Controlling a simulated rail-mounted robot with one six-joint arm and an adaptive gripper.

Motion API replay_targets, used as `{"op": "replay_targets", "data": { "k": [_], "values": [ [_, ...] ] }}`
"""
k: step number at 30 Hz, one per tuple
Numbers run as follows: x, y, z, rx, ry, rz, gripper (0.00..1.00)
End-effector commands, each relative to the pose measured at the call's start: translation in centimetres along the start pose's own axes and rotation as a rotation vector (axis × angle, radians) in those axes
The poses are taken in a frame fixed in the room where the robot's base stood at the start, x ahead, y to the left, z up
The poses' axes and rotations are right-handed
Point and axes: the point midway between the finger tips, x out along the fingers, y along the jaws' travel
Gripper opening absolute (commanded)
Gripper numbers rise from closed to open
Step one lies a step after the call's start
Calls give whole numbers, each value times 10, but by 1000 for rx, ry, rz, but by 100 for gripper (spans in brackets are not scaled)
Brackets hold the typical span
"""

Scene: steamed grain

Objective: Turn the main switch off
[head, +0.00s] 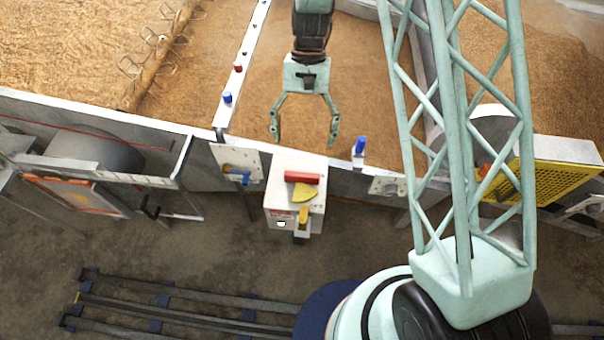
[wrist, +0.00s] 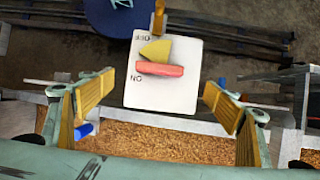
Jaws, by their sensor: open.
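The main switch is a white box (head: 284,216) standing by the trough wall in the head view. On its top are a red bar handle (head: 301,177) and a yellow wedge (head: 304,193). In the wrist view the red handle (wrist: 160,69) lies across the white top panel, nearer the ON lettering (wrist: 137,79) than the OFF lettering (wrist: 146,37). The yellow wedge (wrist: 156,50) sits on the OFF side of the handle. My gripper (head: 304,140) is open and empty above the grain side, behind the box. Its fingers flank the panel in the wrist view, apart from the handle.
A yellow piece (head: 303,214) projects from the box front. A blue-topped knob (head: 360,147) stands right of the box, and a plate with a blue handle (head: 238,172) is left. Grain (head: 300,80) fills the trough behind. My rail (head: 180,305) runs across the floor.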

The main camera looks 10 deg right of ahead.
Motion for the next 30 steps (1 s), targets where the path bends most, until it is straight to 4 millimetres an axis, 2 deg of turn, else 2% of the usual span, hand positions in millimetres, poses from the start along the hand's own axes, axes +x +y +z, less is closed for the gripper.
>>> {"op": "replay_targets", "data": {
  "k": [8,14,30],
  "values": [
    [4,0,0,0,0,0,82],
    [18,0,0,0,-2,0,82],
    [86,0,0,0,-2,1,82]
  ]
}}
